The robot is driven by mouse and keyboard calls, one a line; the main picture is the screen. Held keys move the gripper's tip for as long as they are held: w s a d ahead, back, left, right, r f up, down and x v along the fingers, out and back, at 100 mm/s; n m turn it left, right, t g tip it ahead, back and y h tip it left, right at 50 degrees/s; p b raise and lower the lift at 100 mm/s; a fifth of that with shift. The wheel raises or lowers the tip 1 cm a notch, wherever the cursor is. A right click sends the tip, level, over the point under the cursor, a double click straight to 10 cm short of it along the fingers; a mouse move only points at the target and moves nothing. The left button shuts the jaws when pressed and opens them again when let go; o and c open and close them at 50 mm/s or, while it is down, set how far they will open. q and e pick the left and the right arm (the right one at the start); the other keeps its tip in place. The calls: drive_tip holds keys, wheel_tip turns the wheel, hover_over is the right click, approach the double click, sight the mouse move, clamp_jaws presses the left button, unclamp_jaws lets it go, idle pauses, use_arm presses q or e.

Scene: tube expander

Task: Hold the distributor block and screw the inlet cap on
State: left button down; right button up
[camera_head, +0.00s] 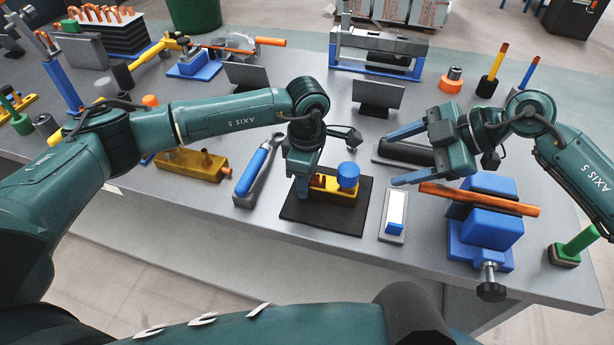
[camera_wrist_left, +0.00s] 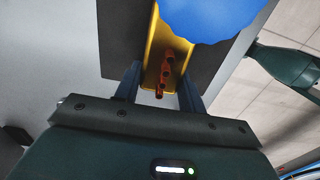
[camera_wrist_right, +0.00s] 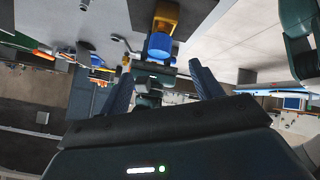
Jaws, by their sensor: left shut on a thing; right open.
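The distributor block (camera_head: 340,197) is a yellow block on a black mat (camera_head: 300,214) near the table's front edge. The blue inlet cap (camera_head: 348,174) sits on top of the block's right end; I cannot tell how tightly it is seated. My left gripper (camera_head: 314,186) is shut on the block's left end. In the left wrist view the block (camera_wrist_left: 153,50) lies between the two fingers, with small copper-coloured stubs on it and the blue cap (camera_wrist_left: 208,15) beyond. My right gripper (camera_head: 398,156) is open and empty, to the right of the cap. The cap (camera_wrist_right: 159,46) also shows in the right wrist view.
A blue vise (camera_head: 484,232) holding a copper tube (camera_head: 480,199) stands right of the mat, near my right gripper. A small stand with a white face (camera_head: 395,207) lies between them. A blue-handled wrench (camera_head: 252,170) and a brass manifold (camera_head: 190,163) are to the left.

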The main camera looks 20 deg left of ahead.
drive_tip(key=n, duration=0.7)
drive_tip(key=n+t+h, duration=0.3)
drive_tip(key=n+h, duration=0.6)
drive_tip(key=n, duration=0.1)
approach(350, 170)
drive_tip(key=x, duration=1)
drive_tip(key=shift+c, duration=0.3)
drive_tip(key=shift+r, duration=0.1)
drive_tip(key=c, duration=1.2)
drive_tip(key=o, duration=1.3)
drive_tip(key=shift+c, duration=0.2)
drive_tip(key=shift+r, duration=0.1)
